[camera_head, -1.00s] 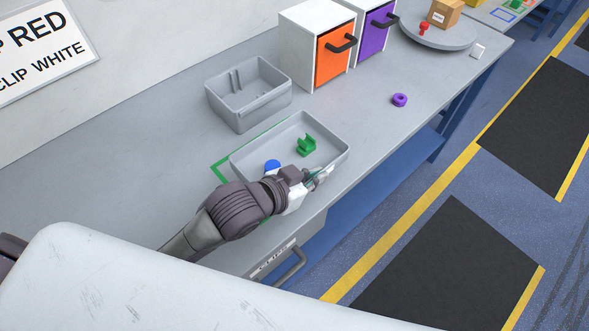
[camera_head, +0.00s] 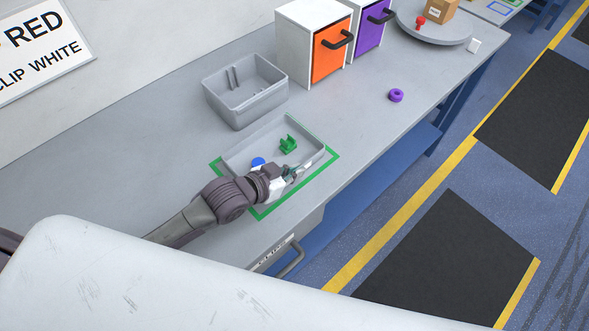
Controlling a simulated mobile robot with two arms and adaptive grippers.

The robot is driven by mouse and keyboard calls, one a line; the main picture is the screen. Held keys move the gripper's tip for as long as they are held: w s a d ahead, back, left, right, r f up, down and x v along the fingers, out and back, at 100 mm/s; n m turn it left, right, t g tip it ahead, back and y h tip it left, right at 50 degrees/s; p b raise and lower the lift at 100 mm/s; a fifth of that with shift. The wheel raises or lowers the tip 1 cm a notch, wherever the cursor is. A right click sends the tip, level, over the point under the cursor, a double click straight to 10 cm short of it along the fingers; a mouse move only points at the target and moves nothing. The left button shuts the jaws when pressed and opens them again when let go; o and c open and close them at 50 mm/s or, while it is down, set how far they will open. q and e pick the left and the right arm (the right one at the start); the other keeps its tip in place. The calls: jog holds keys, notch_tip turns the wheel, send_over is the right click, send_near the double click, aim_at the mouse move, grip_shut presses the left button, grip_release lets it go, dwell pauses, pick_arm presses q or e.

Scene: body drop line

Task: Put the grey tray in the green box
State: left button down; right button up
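The grey tray (camera_head: 312,142) is a shallow open tray on the workbench, upright, with a green clip (camera_head: 288,144) and a blue round piece (camera_head: 258,162) inside. It sits within the green box (camera_head: 325,167), a green outline on the bench top whose near, left and right parts show around the tray. My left gripper (camera_head: 290,174) is at the tray's near wall and appears closed on its rim; the fingertips are small and partly hidden. My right gripper is not in view.
A deeper grey bin (camera_head: 215,103) stands just behind the tray. White cabinets with an orange door (camera_head: 328,60) and a purple door (camera_head: 369,28) stand farther back. A purple ring (camera_head: 396,95) lies to the right. A drawer handle (camera_head: 290,262) projects below the bench's front edge.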

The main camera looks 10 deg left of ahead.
pick_arm(q)
jog(key=c, duration=1.7)
grip_release()
jog(key=shift+f, duration=0.1)
jog(key=o, duration=0.4)
jog(key=shift+s+r, duration=0.1)
jog(key=shift+r, duration=0.1)
jog(key=b+v, duration=0.1)
jog(key=v, duration=0.9)
jog(key=shift+s+a, duration=0.25)
jog(key=shift+s, duration=0.05)
jog(key=shift+s+a+r, duration=0.25)
jog(key=shift+s+r, duration=0.1)
jog(key=shift+r, duration=0.1)
jog(key=shift+f, duration=0.1)
